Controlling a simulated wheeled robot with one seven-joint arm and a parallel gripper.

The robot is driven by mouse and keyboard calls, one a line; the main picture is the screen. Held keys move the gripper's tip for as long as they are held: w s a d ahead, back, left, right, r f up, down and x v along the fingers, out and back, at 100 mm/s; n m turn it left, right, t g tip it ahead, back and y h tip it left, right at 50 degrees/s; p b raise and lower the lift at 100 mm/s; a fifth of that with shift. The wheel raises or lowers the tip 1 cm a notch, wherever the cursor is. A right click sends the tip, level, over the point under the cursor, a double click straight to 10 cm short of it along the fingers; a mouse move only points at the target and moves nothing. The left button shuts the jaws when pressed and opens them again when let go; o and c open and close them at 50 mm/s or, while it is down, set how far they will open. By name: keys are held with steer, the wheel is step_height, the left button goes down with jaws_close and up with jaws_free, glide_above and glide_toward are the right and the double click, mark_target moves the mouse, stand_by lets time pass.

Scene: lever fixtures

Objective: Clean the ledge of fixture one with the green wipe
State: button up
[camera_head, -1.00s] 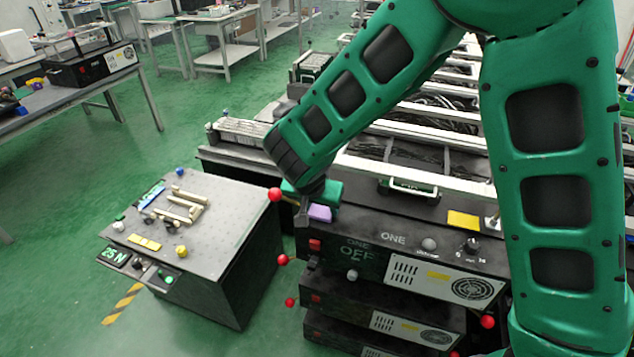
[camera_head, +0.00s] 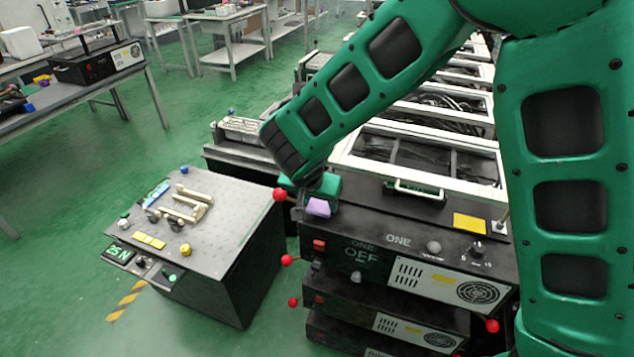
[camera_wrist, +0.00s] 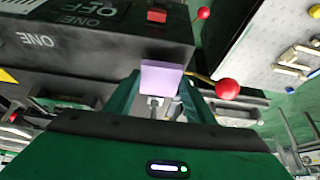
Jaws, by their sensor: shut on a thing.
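Fixture one (camera_head: 400,262) is the black top box marked ONE and OFF, with a red switch at its front left. Its flat top surface (camera_head: 375,220) lies in front of the framed lid. My gripper (camera_head: 322,192) is over its front left corner, pointing down. In the wrist view my gripper (camera_wrist: 160,92) is shut on a lilac block (camera_wrist: 160,77), which also shows in the head view (camera_head: 318,207). The block is close to the fixture's top; I cannot tell whether it touches. I cannot make out a green wipe apart from my green gripper.
A red-knobbed lever (camera_head: 280,195) stands just left of my gripper. A grey cart (camera_head: 225,215) with pale bars and small knobs stands further left. A yellow patch (camera_head: 469,223) and a knob lie on fixture one's right. Green floor is open at far left.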

steer(key=shift+d+r, duration=0.15)
steer(key=shift+r, duration=3)
steer(key=shift+d+f, duration=0.1)
